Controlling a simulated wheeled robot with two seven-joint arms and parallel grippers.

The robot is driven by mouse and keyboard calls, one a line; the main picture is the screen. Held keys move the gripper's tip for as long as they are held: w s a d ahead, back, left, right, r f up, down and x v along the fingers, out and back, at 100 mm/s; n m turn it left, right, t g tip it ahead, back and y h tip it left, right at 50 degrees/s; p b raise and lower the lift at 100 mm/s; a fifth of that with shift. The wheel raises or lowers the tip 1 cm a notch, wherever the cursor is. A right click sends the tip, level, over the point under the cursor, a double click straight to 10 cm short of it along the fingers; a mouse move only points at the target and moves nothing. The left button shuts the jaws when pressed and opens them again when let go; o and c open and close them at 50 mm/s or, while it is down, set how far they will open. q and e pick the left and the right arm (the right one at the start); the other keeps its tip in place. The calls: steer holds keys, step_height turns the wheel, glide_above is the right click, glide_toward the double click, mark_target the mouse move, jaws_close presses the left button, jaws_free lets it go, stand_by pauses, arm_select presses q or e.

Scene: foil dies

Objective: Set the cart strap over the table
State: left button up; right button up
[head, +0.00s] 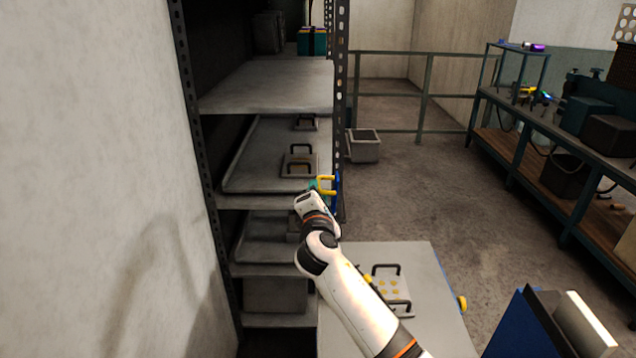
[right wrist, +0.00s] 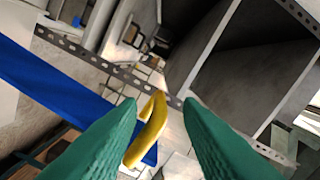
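A blue strap with a yellow hook (head: 326,179) is at the rack's front post in the head view. In the right wrist view the blue strap (right wrist: 50,85) runs in from the left, and the yellow hook (right wrist: 149,132) lies between my fingers. My right gripper (right wrist: 156,104) has green fingers, spread apart with a gap beside the hook. In the head view my right gripper (head: 318,186) is at the hook. The grey table (head: 430,325) is below it, with a blue strip along its right edge. My left gripper is not in view.
A die plate with handles (head: 394,289) lies on the table, partly behind my right arm. The rack shelf (head: 265,90) and its perforated post stand close to the gripper. A yellow knob (head: 462,302) sits at the table's right edge. Open floor (head: 425,190) lies beyond.

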mark_target(319, 178)
steer(key=shift+w, duration=2.6)
jaws_close()
